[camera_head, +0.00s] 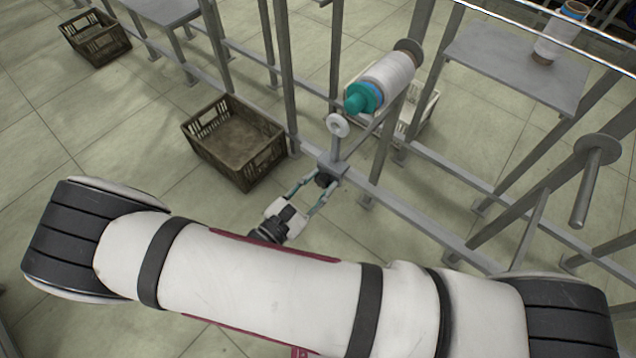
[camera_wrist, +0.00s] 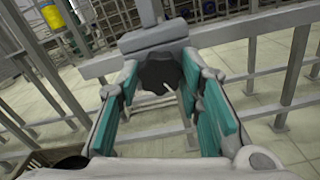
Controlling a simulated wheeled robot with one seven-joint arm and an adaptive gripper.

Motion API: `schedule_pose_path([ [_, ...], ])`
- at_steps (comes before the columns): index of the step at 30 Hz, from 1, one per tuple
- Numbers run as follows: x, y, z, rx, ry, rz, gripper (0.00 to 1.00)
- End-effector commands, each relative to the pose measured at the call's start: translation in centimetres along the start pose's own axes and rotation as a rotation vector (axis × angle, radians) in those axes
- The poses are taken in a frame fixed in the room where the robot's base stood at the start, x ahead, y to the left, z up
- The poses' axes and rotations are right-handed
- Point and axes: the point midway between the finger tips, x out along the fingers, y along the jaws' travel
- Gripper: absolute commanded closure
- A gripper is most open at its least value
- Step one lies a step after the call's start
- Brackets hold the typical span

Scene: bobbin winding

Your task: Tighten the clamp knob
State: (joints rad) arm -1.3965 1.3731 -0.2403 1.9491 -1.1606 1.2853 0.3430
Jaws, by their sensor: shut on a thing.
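The clamp knob (camera_wrist: 160,72) is dark, with a pale line on its face, and sits on the front of a grey clamp block (camera_wrist: 150,40) on the frame rail. In the head view the knob (camera_head: 324,180) shows as a small dark shape at the block. My gripper (camera_wrist: 160,85) has teal-lined fingers, one on each side of the knob. Its fingertips are at the knob's sides, and the gripper is shut on it. In the head view my gripper (camera_head: 318,187) reaches up to the knob from below left.
A white ring (camera_head: 338,125) is on the post just above the block. A brown crate (camera_head: 215,155) stands on the floor to the left. Frame posts and rails surround the clamp.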

Motion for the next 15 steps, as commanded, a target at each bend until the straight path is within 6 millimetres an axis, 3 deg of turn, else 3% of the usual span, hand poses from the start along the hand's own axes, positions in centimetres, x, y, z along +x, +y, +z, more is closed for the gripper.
schedule_pose_path([
  [15,-0.04,0.00,-0.13,0.342,0.004,-0.001,0.94],
])
